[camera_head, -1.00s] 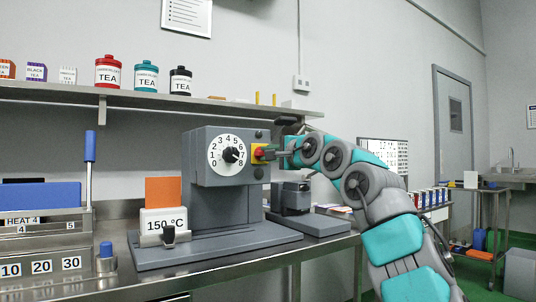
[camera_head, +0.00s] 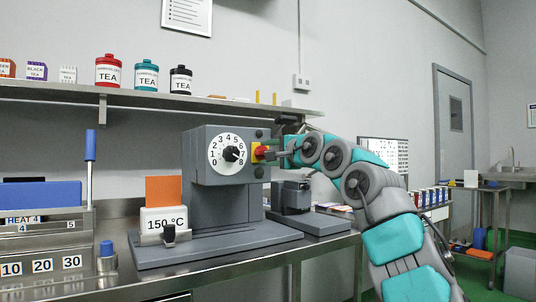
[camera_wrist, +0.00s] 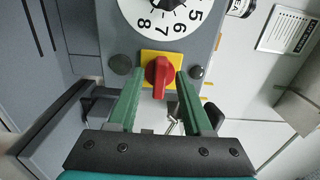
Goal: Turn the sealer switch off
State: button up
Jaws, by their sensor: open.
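The sealer (camera_head: 220,205) is a grey machine on the steel bench, with a white dial (camera_head: 228,153) numbered 0 to 8 on its front. To the right of the dial is the sealer switch, a red knob (camera_head: 261,152) on a yellow plate (camera_wrist: 175,58). In the wrist view the red knob (camera_wrist: 158,77) shows large, just below the dial. My gripper (camera_wrist: 157,80) is open, its two green fingers on either side of the knob. A small gap shows at the left finger; I cannot tell whether either finger touches the knob.
A white 150 °C sign (camera_head: 164,226) and an orange card (camera_head: 163,190) stand at the sealer's left. A shelf (camera_head: 60,91) with tea tins runs above.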

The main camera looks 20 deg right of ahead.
jog(key=shift+s, duration=0.1)
jog(key=b+v, duration=0.3)
jog(key=v, duration=0.4)
jog(key=shift+s, duration=0.3)
jog(key=shift+d, duration=0.1)
